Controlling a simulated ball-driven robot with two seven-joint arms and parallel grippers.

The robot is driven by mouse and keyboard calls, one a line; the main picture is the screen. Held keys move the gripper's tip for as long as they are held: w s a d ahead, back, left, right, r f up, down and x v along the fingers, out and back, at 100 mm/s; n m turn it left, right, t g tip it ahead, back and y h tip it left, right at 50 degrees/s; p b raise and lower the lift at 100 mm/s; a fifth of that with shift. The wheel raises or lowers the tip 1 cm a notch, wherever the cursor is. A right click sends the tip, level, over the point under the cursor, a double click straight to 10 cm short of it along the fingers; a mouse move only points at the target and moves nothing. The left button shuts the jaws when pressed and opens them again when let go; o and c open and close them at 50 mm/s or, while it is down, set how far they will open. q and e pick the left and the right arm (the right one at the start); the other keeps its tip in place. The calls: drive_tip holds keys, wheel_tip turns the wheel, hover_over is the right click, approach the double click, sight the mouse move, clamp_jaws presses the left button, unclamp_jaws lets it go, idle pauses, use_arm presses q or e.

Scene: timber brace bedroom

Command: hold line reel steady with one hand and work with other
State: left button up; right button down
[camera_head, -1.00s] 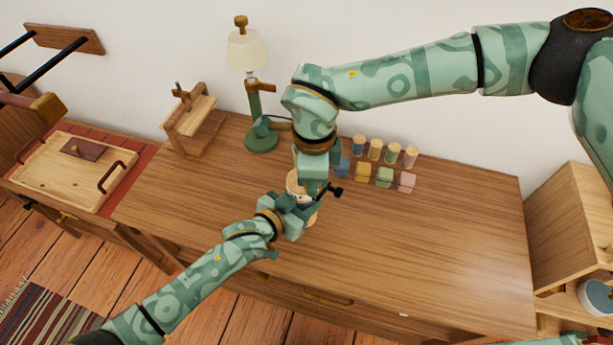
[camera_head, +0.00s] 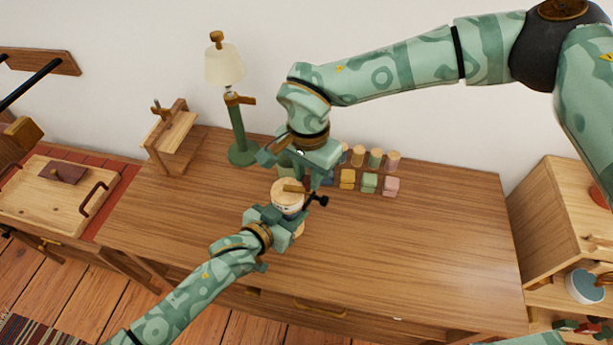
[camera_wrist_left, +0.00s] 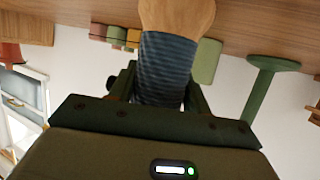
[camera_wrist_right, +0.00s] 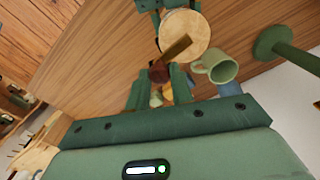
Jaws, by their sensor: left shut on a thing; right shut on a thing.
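The line reel (camera_head: 286,196) stands upright on the wooden desk, with a pale round top and a brass crank. Its dark blue wound line (camera_wrist_left: 165,68) fills the left wrist view's middle. My left gripper (camera_head: 282,216) is shut around the reel from the front, with fingers on both sides of the winding. My right gripper (camera_head: 311,181) is above the reel's top, shut on the dark red crank knob (camera_wrist_right: 158,72). The brass crank arm (camera_wrist_right: 176,47) runs from the knob over the pale top (camera_wrist_right: 188,30). The right gripper partly hides the knob in the head view.
A green mug (camera_wrist_right: 216,66) stands close behind the reel. Several coloured blocks (camera_head: 369,183) and jars (camera_head: 375,158) are behind and right. A green lamp (camera_head: 239,130) and small wooden stand (camera_head: 172,135) are at back left. The desk's right side (camera_head: 430,240) is clear.

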sight(308, 176)
use_arm(q)
drive_tip(key=shift+a+f, duration=0.15)
drive_tip(key=shift+f, duration=0.15)
use_arm(e)
drive_tip(key=shift+w+n, duration=0.45)
drive_tip(key=shift+n, duration=0.55)
drive_tip(key=c, duration=1.2)
unclamp_jaws()
drive_tip(key=shift+r, duration=0.15)
wheel_tip(308, 176, up, 12)
